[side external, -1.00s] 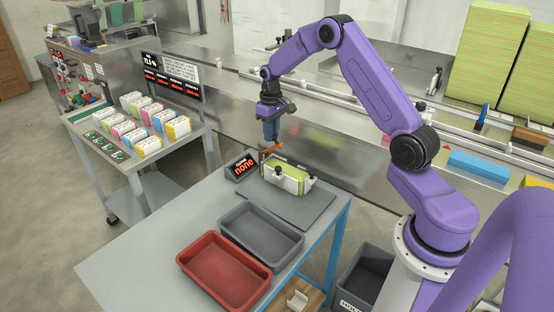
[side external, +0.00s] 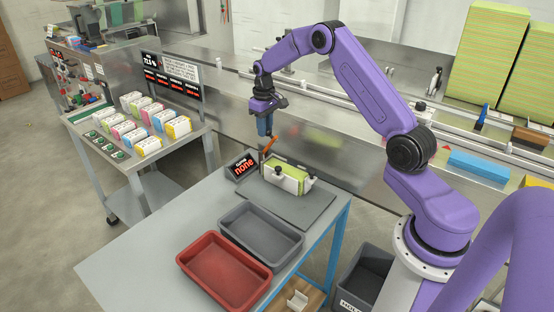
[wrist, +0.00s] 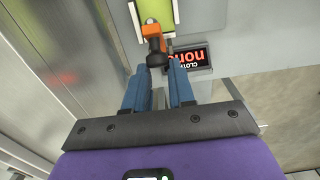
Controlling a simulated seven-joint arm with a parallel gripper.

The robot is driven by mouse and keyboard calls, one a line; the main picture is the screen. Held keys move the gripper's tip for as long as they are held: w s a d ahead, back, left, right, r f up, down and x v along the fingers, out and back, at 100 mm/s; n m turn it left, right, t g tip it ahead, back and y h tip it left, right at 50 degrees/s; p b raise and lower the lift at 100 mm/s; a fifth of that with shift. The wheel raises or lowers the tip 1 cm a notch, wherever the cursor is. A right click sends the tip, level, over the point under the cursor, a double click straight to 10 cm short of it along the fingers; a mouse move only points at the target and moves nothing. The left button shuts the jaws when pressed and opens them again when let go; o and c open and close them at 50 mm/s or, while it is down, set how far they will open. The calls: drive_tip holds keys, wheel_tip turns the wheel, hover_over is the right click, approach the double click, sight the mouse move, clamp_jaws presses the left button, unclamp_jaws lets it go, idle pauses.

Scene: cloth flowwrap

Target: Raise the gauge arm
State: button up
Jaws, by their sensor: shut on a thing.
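The orange gauge arm (side external: 269,146) slants steeply up from its hinge at the left end of the white gauge block (side external: 283,183). A yellow-green pack (side external: 288,172) lies in the block. My gripper (side external: 266,135) is at the raised end of the gauge arm, above and left of the pack, pointing down. In the wrist view the gauge arm (wrist: 151,31) ends in a black knob (wrist: 158,57) at the tips of my blue fingers (wrist: 170,68), which are shut on it. The fingers partly hide the knob.
A grey tray (side external: 262,234) and a red tray (side external: 223,271) sit at the table's front. Coloured packs (side external: 144,123) stand on the left-hand table. A steel conveyor (side external: 340,150) runs behind.

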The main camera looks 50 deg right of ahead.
drive_tip(key=shift+w, duration=0.7)
drive_tip(key=shift+c, duration=0.2)
drive_tip(key=shift+w, duration=0.55)
clamp_jaws()
drive_tip(key=shift+w+f, duration=0.1)
drive_tip(key=shift+w, duration=0.25)
drive_tip(key=o, duration=0.7)
unclamp_jaws()
drive_tip(key=shift+c, duration=0.2)
